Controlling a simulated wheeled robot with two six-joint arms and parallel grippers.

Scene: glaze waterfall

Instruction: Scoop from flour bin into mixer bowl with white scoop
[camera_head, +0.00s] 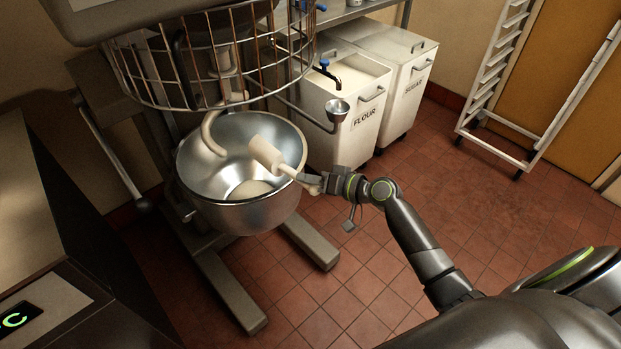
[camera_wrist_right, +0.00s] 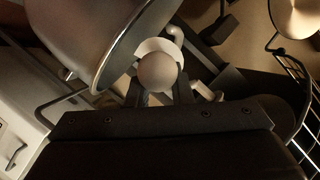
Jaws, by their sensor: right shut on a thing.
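My right gripper (camera_head: 314,184) is shut on the handle of the white scoop (camera_head: 267,155). The scoop's head is over the mixer bowl (camera_head: 258,217), tilted, and its inside is hidden from me. The steel bowl has a pale heap of flour (camera_head: 250,189) at its bottom. In the right wrist view the scoop (camera_wrist_right: 158,72) sits between the fingers, close to the bowl (camera_wrist_right: 105,40). The flour bin (camera_head: 342,143), labelled FLOUR, stands behind and to the right, open, with pale flour (camera_head: 352,72) inside. My left gripper is not in view.
The mixer's dough hook (camera_head: 211,135) hangs into the bowl, with a wire guard (camera_head: 190,75) above it. A sugar bin (camera_head: 407,95) and a white rack (camera_head: 495,75) stand further right. The tiled floor right of the bowl is clear.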

